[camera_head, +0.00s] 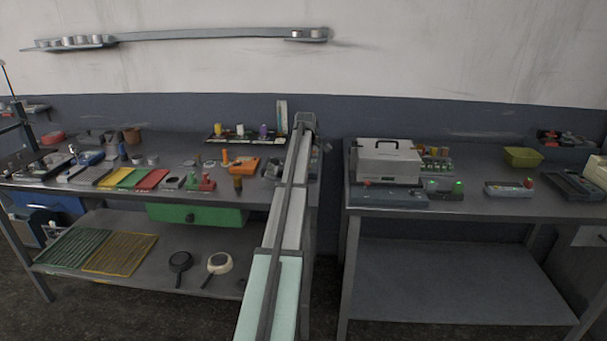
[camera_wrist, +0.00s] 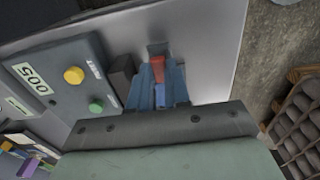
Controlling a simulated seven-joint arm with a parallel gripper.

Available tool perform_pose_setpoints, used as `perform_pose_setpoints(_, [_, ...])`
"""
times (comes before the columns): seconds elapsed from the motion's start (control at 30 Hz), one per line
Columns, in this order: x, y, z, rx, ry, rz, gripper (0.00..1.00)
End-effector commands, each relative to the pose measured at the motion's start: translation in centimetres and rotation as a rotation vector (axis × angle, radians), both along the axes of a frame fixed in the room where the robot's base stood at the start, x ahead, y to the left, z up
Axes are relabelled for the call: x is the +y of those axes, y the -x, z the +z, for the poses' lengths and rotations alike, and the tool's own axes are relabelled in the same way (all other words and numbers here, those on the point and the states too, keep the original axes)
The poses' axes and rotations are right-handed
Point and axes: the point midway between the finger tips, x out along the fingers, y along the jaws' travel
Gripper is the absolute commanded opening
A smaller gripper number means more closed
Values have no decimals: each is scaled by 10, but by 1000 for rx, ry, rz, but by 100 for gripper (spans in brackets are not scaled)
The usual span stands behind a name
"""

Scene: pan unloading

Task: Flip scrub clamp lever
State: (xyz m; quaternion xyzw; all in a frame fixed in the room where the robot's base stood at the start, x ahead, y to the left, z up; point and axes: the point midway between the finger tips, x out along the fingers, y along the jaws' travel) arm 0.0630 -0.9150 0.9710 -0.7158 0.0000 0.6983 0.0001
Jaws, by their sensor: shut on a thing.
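A red piece (camera_wrist: 157,70), which looks like the clamp lever, stands over a pale grey surface in the wrist view. My gripper (camera_wrist: 160,88) has blue fingers shut on the red piece, one on each side. Its lower end and mount are hidden by the fingers. A dark block (camera_wrist: 122,75) stands just left of the fingers. In the head view my arm reaches forward to the right end of the left bench, and the fingers and lever cannot be made out there.
Left of the fingers is a grey panel with a yellow button (camera_wrist: 74,75) and a green button (camera_wrist: 96,106). A brown tray (camera_wrist: 292,73) with rounded dark pieces lies at right. In the head view, the left bench is crowded; the right bench holds a white lidded box (camera_head: 386,162).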

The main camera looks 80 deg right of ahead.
Motion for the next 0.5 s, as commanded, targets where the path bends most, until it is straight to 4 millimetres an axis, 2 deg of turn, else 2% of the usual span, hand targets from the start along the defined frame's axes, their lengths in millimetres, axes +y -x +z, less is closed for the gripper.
perform_pose_setpoints(0.5, [0,10,-2,-309,0,-2,0])
